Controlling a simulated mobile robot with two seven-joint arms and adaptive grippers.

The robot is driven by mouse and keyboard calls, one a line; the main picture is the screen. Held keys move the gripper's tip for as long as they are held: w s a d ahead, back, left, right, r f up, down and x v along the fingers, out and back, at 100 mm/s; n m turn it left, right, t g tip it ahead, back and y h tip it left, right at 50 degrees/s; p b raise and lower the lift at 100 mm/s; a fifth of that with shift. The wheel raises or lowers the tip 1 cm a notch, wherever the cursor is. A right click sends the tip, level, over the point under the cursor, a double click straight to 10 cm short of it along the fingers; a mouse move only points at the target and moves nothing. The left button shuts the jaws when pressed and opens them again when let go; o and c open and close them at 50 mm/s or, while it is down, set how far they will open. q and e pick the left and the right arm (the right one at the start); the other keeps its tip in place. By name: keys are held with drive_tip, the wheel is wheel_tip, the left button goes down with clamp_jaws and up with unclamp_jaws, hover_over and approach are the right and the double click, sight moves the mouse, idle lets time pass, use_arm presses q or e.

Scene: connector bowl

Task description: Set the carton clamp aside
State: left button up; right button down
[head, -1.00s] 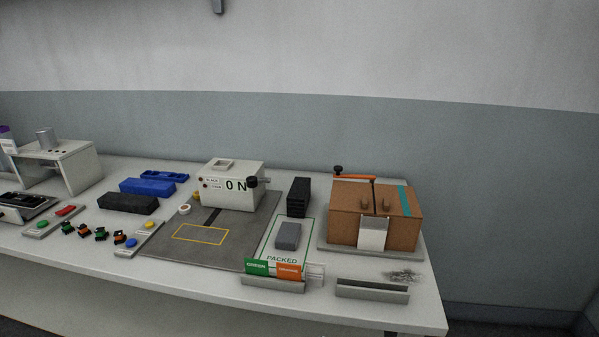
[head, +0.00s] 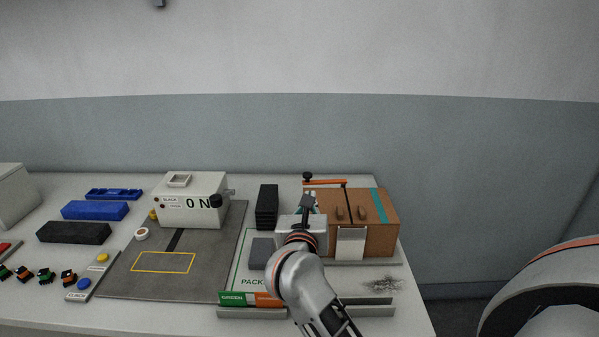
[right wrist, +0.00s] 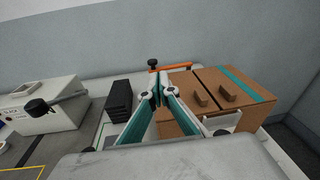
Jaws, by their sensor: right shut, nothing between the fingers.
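The carton clamp has an orange bar (head: 328,182) with a black knob (head: 307,176) at its left end. It sits at the top back left of the brown carton (head: 377,222), and the bar also shows in the right wrist view (right wrist: 172,68). My right gripper (head: 307,199) is in front of the carton's left side, its fingers toward the clamp. In the right wrist view its fingertips (right wrist: 157,92) are together and empty, below the clamp in the picture; I cannot tell the gap. The gripper hides part of the carton's left side. My left gripper is not in view.
A black stack (head: 267,207) stands left of my gripper. A white box (head: 190,200) reading "0 N" stands further left on a grey mat (head: 205,279). A grey block (head: 262,252) lies on the packed area. Wire-like scraps (head: 384,285) lie front right.

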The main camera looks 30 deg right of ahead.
sight(307, 177)
drive_tip(key=shift+m+y, duration=0.4)
drive_tip(key=shift+y, duration=0.2)
drive_tip(key=x, duration=0.4)
drive_tip(key=p+x, duration=0.1)
drive_tip(key=x, duration=0.4)
drive_tip(key=a+x, duration=0.1)
drive_tip(key=x, duration=0.3)
drive_tip(key=shift+w+d+f+p, duration=0.15)
drive_tip(key=shift+w+f+p, duration=0.25)
drive_tip(key=shift+w, duration=0.3)
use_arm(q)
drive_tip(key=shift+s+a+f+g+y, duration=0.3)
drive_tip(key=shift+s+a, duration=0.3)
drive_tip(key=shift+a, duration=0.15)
use_arm(e)
drive_tip(key=shift+w, duration=0.15)
